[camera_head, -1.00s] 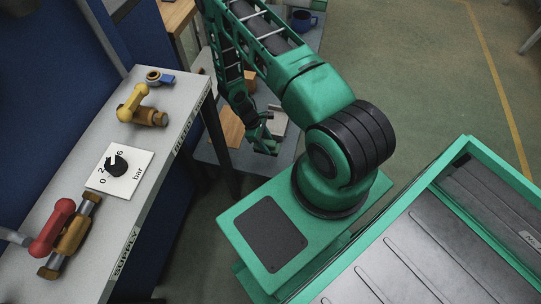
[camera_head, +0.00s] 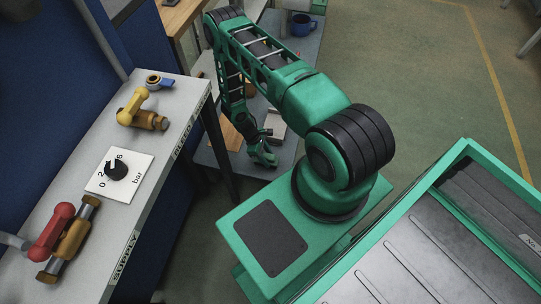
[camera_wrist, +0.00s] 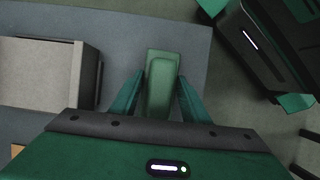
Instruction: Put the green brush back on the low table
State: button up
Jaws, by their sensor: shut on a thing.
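My gripper (camera_head: 262,157) is low over the near end of the grey low table (camera_head: 286,168) in the head view. In the wrist view the gripper (camera_wrist: 160,92) is shut on the green brush (camera_wrist: 163,80), a narrow green block between the two fingers. The brush lies in front of the grey table surface (camera_wrist: 185,35), inside its right edge. I cannot tell whether the brush touches the table. In the head view the brush cannot be told apart from the green gripper.
A grey box (camera_wrist: 40,75) stands on the table left of the brush. A wooden block (camera_head: 232,135) and a blue mug (camera_head: 303,24) are also on the table. A bench (camera_head: 165,170) with a red valve (camera_head: 52,230) and a yellow valve (camera_head: 133,105) stands at left.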

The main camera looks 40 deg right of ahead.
jog(key=o, duration=1)
